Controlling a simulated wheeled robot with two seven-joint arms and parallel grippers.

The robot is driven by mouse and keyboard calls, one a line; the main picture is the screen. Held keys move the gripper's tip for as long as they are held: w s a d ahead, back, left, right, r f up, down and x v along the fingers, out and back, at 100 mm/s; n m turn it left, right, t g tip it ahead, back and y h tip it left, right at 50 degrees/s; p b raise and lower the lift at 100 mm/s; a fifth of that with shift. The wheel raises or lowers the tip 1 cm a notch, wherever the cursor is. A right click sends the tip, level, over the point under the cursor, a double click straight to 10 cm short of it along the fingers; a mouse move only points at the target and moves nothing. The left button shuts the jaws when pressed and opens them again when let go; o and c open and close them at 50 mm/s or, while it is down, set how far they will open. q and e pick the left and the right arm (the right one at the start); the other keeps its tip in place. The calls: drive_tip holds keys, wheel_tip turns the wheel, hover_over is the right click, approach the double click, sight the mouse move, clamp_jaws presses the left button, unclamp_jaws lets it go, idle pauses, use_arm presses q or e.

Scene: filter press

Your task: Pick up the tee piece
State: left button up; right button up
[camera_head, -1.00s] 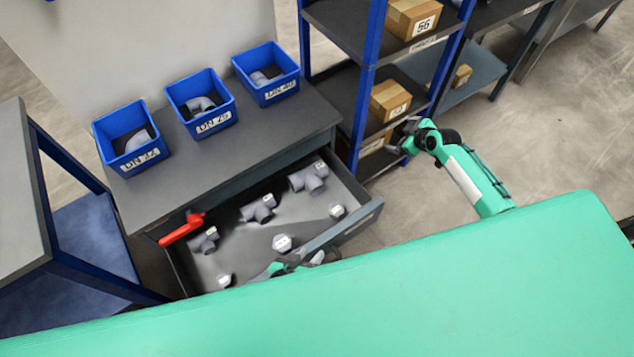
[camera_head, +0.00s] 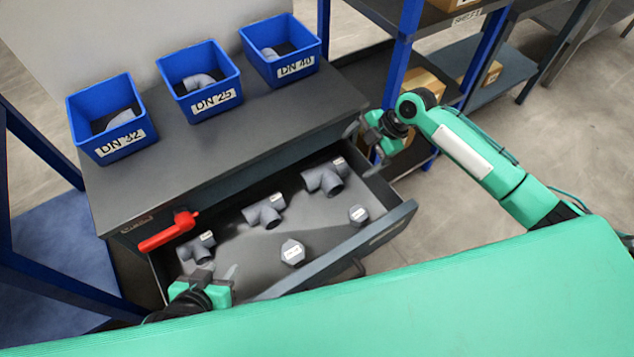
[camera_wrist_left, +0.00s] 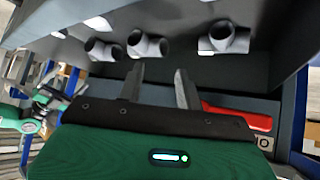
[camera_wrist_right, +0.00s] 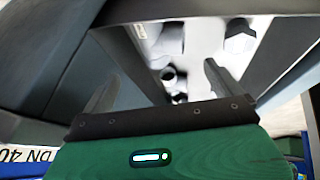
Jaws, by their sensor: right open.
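Three grey tee pieces lie in the open drawer (camera_head: 237,236): a small one (camera_head: 197,247) at the left, a middle one (camera_head: 264,211) and a larger one (camera_head: 325,177) at the right. Which of them the task means, I cannot tell. My left gripper (camera_head: 217,273) is open and empty at the drawer's front left, near the small tee. In the left wrist view, grey fittings (camera_wrist_left: 228,37) show beyond its spread fingers (camera_wrist_left: 160,85). My right gripper (camera_head: 366,143) is open and empty above the drawer's right end; the right wrist view looks down along the drawer between its fingers (camera_wrist_right: 160,85).
Two capped fittings (camera_head: 292,251) (camera_head: 358,214) lie toward the drawer front. Blue bins DN 32 (camera_head: 112,143), DN 25 (camera_head: 206,105) and DN 40 (camera_head: 286,72) stand on top. Blue-framed shelving (camera_head: 403,50) stands at the right.

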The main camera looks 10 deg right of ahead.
sight(333, 175)
drive_tip(key=shift+n, duration=0.4)
drive_tip(key=b+x, duration=0.1)
drive_tip(key=x, duration=0.6)
drive_tip(key=shift+s+a+f+b, duration=0.1)
drive_tip(key=shift+s+b, duration=0.05)
drive_tip(key=shift+b, duration=0.15)
drive_tip(key=b+x, duration=0.1)
drive_tip(key=x, duration=0.4)
drive_tip(key=shift+a+f, duration=0.15)
drive_tip(key=shift+f, duration=0.15)
drive_tip(key=shift+a+f, duration=0.2)
drive_tip(key=shift+f, duration=0.15)
use_arm(q)
drive_tip(key=d+t+h, duration=0.1)
drive_tip(key=d, duration=0.1)
drive_tip(key=w+d+t+h, duration=0.1)
drive_tip(key=d+t, duration=0.1)
drive_tip(key=shift+w+r, duration=0.1)
drive_tip(key=shift+r, duration=0.1)
use_arm(e)
drive_tip(key=shift+r, duration=0.1)
drive_tip(key=c, duration=0.9)
